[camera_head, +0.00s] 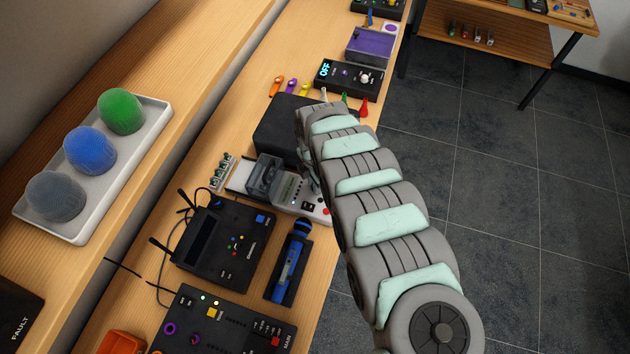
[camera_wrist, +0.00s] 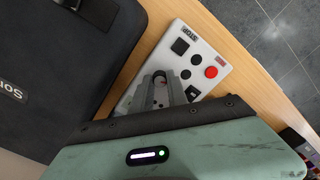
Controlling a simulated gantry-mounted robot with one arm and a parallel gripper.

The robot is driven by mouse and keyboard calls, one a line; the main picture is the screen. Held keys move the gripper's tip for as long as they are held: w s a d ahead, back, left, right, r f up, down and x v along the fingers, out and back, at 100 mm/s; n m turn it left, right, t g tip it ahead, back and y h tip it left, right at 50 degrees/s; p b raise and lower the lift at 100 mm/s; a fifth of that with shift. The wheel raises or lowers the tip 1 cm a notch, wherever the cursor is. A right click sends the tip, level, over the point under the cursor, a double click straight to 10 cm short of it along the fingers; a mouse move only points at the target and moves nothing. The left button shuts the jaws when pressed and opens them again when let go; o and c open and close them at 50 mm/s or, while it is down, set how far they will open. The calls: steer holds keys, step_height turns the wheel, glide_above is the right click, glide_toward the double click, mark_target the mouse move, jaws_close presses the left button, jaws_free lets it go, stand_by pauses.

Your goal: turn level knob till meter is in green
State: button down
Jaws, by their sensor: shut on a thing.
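A white control panel (camera_wrist: 205,62) with black and red buttons lies under my gripper (camera_wrist: 163,97) in the wrist view. My gripper is shut on a small part at the panel's near side, which looks to be the level knob. The fingers hide most of that part, so its turn angle cannot be told. In the head view the white panel (camera_head: 292,190) shows beside my arm, and my gripper is hidden behind the arm. No meter needle or green zone can be read in either view.
A black case (camera_wrist: 60,70) stands close left of my gripper. A black console (camera_head: 217,243), a blue handheld device (camera_head: 292,262) and a black box with a lit display (camera_head: 349,78) share the bench. A tray (camera_head: 155,113) with colored domes sits on the shelf at left.

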steer(key=m+p, duration=0.1)
steer(key=m, duration=0.3)
steer(key=shift+r, duration=0.15)
steer(key=shift+m+p, duration=0.65)
steer(key=shift+m, duration=1.25)
steer(key=c, duration=1.3)
jaws_free()
step_height(320, 180, up, 11)
steer(key=shift+f, duration=0.2)
